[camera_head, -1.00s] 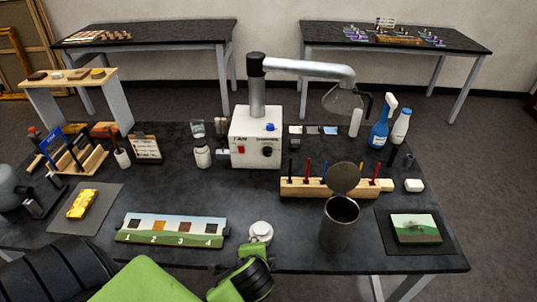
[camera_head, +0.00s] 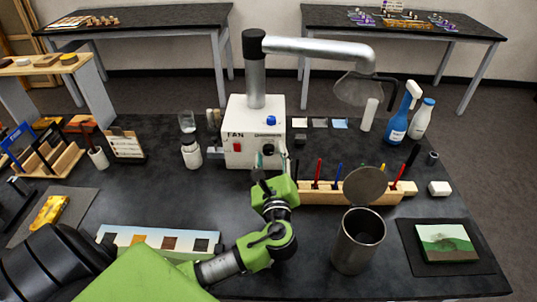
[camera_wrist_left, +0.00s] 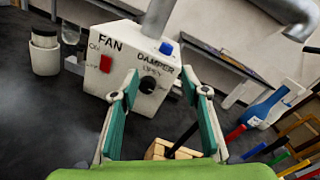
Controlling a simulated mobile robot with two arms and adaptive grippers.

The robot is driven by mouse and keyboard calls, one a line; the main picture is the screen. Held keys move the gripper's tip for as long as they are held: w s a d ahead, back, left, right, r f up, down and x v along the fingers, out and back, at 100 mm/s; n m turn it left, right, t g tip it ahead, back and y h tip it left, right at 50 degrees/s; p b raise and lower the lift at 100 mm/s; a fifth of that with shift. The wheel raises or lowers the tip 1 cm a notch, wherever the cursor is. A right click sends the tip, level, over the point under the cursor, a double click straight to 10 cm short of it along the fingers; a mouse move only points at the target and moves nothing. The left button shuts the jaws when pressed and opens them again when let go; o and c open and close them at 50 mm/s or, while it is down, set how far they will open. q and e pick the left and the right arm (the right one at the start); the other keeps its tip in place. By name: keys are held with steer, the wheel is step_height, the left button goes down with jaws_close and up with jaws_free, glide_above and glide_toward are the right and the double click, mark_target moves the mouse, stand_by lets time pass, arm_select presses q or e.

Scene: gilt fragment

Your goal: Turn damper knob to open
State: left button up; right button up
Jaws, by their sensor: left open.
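The white fan box (camera_head: 237,150) stands on the dark table, with a red switch (camera_head: 237,147) and a blue knob (camera_head: 271,120). In the left wrist view its front reads FAN and DAMPER, with OPEN under DAMPER. The black damper knob (camera_wrist_left: 148,84) sits below that label. My left gripper (camera_head: 263,158) is in front of the box and partly hides the knob in the head view. In the left wrist view its teal fingers (camera_wrist_left: 159,76) are spread and empty, with the knob between them in the picture. Contact cannot be seen. My right gripper is not in view.
A wooden rack (camera_head: 325,196) with colored sticks and an open metal can (camera_head: 359,243) stand right of my left arm. A white jar (camera_head: 191,154) is left of the box. A metal duct (camera_head: 320,48) runs above. A blue spray bottle (camera_head: 397,124) stands farther right.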

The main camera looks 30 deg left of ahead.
arm_select(q)
glide_toward(269, 153)
steer(key=p+x, duration=0.2)
steer(key=x, duration=0.5)
steer(key=shift+w+a, duration=0.4)
steer(key=shift+w, duration=0.15)
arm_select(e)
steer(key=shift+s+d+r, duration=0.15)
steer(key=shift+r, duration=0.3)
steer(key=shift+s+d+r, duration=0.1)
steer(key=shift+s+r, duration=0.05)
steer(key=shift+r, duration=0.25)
arm_select(q)
steer(key=shift+c, duration=0.4)
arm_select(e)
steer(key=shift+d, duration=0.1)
arm_select(q)
steer(key=c, duration=1)
steer(key=shift+c, duration=0.2)
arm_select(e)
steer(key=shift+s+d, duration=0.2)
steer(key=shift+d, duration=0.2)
